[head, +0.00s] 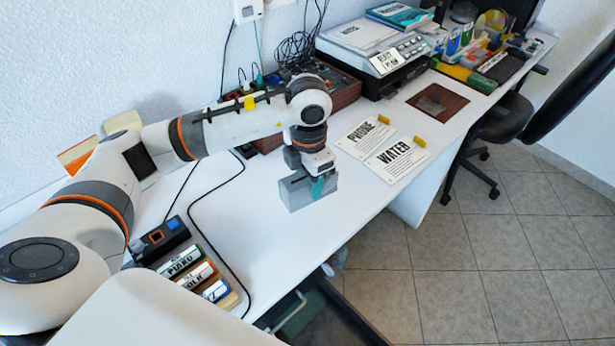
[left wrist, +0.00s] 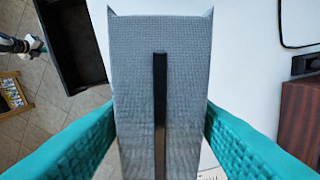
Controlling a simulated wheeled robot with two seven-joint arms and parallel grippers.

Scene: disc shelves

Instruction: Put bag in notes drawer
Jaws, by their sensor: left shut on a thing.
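My left gripper (head: 318,186) is shut on a grey fabric bag (head: 297,192), over the white desk near its front edge. In the left wrist view the bag (left wrist: 185,60) fills the middle, with a dark strip down it, between my teal fingers. I cannot tell whether its underside touches the desk. An open dark drawer (head: 345,318) shows at the bottom of the head view, cut off by the frame; its edge also shows in the left wrist view (left wrist: 63,68). No drawer label is readable. What seems to be my right gripper (left wrist: 34,44) is small at the left edge.
PHONE (head: 366,137) and WATER (head: 397,159) cards lie right of the bag. The desk between rack and bag is mostly clear.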

